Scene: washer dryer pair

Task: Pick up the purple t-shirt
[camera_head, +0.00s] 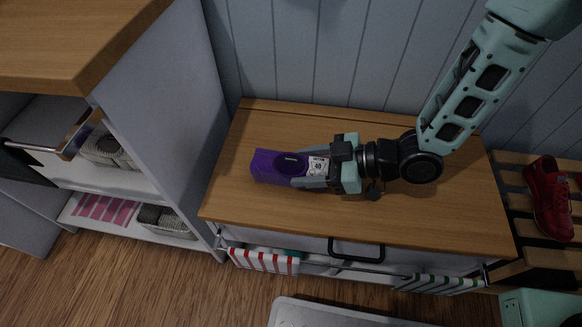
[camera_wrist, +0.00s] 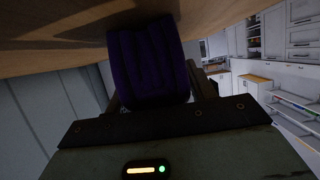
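The purple t-shirt (camera_head: 272,167) is folded into a compact bundle on the left part of the wooden cabinet top (camera_head: 400,222). My gripper (camera_head: 316,170) reaches in from the right, low over the top, with its fingers at the shirt's right end. In the wrist view the t-shirt (camera_wrist: 148,62) fills the space between the fingers, close to both. Whether they press on it cannot be told. A small white label marked 40 shows between the shirt and the gripper.
A tall shelf unit (camera_head: 165,95) with baskets stands close on the left. Red shoes (camera_head: 549,197) sit on a slatted rack at the right. A panelled wall rises behind. The cabinet's front has a dark handle (camera_head: 356,248) and striped cloths. The right front of the top is clear.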

